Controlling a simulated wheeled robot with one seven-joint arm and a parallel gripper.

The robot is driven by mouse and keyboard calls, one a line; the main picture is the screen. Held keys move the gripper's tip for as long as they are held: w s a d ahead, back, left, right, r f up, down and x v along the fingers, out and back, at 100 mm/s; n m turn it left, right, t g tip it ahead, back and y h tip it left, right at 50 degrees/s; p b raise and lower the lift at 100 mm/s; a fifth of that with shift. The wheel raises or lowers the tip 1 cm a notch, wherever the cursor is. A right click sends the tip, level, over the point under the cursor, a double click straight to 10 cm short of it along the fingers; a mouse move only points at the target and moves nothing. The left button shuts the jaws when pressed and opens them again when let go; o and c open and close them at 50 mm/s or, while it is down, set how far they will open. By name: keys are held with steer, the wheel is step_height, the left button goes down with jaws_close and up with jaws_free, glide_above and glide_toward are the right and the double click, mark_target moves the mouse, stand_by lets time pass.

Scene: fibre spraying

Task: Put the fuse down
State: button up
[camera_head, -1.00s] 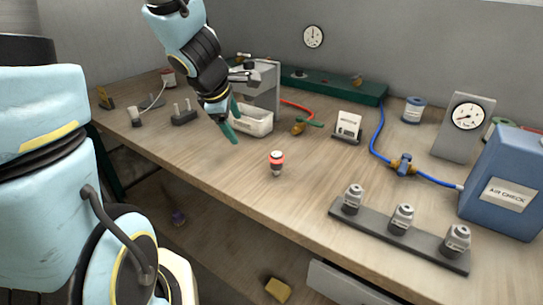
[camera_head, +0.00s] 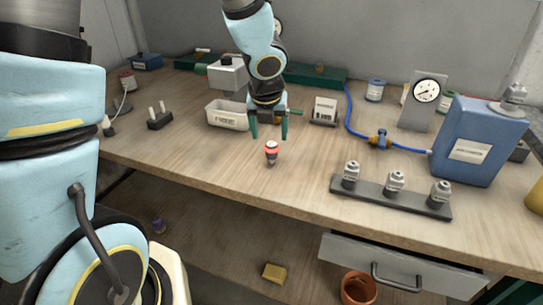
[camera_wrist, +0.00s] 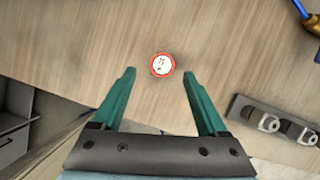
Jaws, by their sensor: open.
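The fuse (camera_head: 271,152) is a small piece with a red band and a pale top, standing upright on the bench top. The wrist view shows it from above as a white disc with a red rim (camera_wrist: 161,65). My gripper (camera_head: 269,136) is above and just behind it in the head view, pointing down. In the wrist view its green fingers (camera_wrist: 160,75) are spread apart, with the fuse beyond their tips and nothing between them. The fuse and the fingers look apart.
A grey rack (camera_head: 376,200) with several grey fuse-like pieces stands to the right. A white bin (camera_head: 226,122) is behind left. A blue box (camera_head: 478,138), a gauge (camera_head: 426,91) and a blue hose (camera_head: 358,122) are at the right.

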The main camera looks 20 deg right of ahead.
mark_target(272, 145)
steer(key=shift+w+d+f, duration=0.15)
steer(key=shift+w+f, duration=0.05)
steer(key=shift+f, duration=0.5)
steer(key=b+x, duration=0.1)
steer(key=x, duration=0.1)
steer(key=b+x, duration=0.1)
steer(key=x, duration=0.1)
steer(key=shift+s+d+f, duration=0.1)
steer(key=shift+s+f, duration=0.1)
steer(key=shift+w+d+f, duration=0.1)
steer(key=shift+w+f, duration=0.1)
steer(key=shift+f, duration=0.15)
jaws_close()
